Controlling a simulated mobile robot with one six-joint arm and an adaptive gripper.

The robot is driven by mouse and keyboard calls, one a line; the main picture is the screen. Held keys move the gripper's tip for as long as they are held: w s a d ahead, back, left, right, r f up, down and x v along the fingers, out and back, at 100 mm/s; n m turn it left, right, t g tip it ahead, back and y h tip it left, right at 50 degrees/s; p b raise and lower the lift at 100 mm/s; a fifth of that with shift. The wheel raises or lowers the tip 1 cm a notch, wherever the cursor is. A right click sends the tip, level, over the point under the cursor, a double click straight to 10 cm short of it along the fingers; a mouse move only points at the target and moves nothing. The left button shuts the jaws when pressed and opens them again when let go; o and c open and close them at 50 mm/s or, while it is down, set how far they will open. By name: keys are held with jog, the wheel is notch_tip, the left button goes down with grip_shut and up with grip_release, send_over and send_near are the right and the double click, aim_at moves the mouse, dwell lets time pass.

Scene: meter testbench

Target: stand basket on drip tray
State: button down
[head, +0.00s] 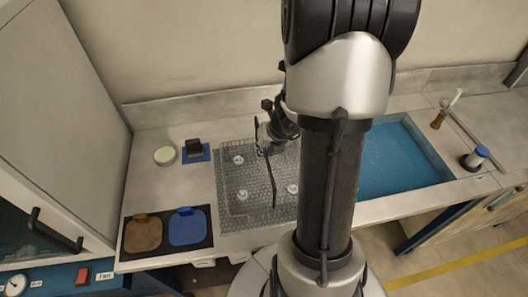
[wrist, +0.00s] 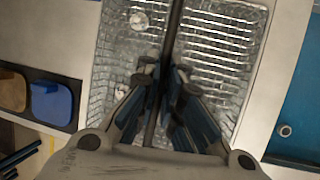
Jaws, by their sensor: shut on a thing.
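A grey wire-mesh basket (head: 256,178) with several white round pieces in it is left of my arm in the head view. Its mesh (wrist: 220,45) fills the middle of the wrist view. A dark bar (head: 273,185), apparently its handle, runs across it. My gripper (head: 265,149) is shut on this bar; in the wrist view the bar (wrist: 174,30) passes between the fingers (wrist: 160,92). I cannot tell which surface is the drip tray, or whether the basket touches what is beneath it. My arm hides the basket's right side in the head view.
A blue recessed area (head: 400,160) lies to the right. A black panel holds a brown pad (head: 143,235) and a blue pad (head: 188,228) at the front left. A round white pot (head: 165,155) and a small black device (head: 194,148) stand behind.

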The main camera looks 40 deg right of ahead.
jog(key=shift+r, duration=0.1)
jog(key=c, duration=1.8)
grip_release()
jog(key=shift+o, duration=0.2)
jog(key=shift+s+r+p, duration=0.1)
jog(key=shift+r+p, duration=0.2)
jog(key=p+v, duration=0.7)
jog(key=v, duration=0.4)
jog(key=shift+s, duration=0.2)
jog(key=shift+r, duration=0.15)
